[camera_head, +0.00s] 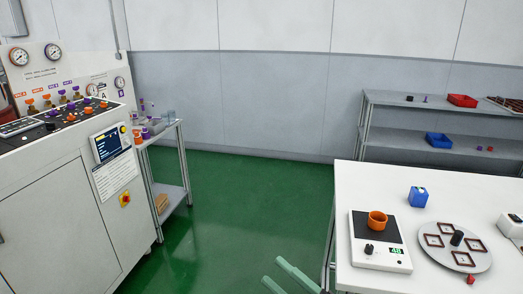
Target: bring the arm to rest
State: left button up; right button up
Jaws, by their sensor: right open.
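My right gripper (273,270) shows at the bottom edge, left of the white table (375,182). Its two pale green fingers are apart, with nothing seen between them. It appears over the green floor, clear of the table in the picture. The rest of my right arm is out of the frame. My left gripper is not in view.
A scale (385,258) with an orange cup (377,220), a blue block (418,197) and a round plate (432,259) stand on the table. A control cabinet (60,225) and side cart (172,193) are left. Grey shelves (400,143) stand behind. Green floor (250,190) is clear.

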jog(key=s+d+f+m+h, duration=0.3)
jog(key=d+f+m+h, duration=0.1)
jog(key=f+m, duration=0.2)
jog(key=s+d+f+m+h+p, duration=0.1)
jog(key=s+d+f+m+h, duration=0.2)
jog(key=f+m+h, duration=0.2)
jog(key=s+d+f+m+g+h+p, duration=0.1)
jog(key=s+d+f+m+h, duration=0.3)
jog(key=f+m, duration=0.5)
jog(key=shift+d+f+h, duration=0.3)
jog(key=shift+f+h, duration=0.2)
jog(key=shift+f, duration=0.15)
jog(key=s+f+m+g, duration=0.1)
jog(key=s, duration=0.1)
jog(key=s+d+f+m+g, duration=0.1)
jog(key=s+f, duration=0.1)
jog(key=s, duration=0.1)
jog(key=s+f+m+g+h, duration=0.1)
jog(key=s+f, duration=0.1)
jog(key=shift+s+d+f, duration=0.1)
jog(key=shift+s+d, duration=0.05)
jog(key=shift+d, duration=0.1)
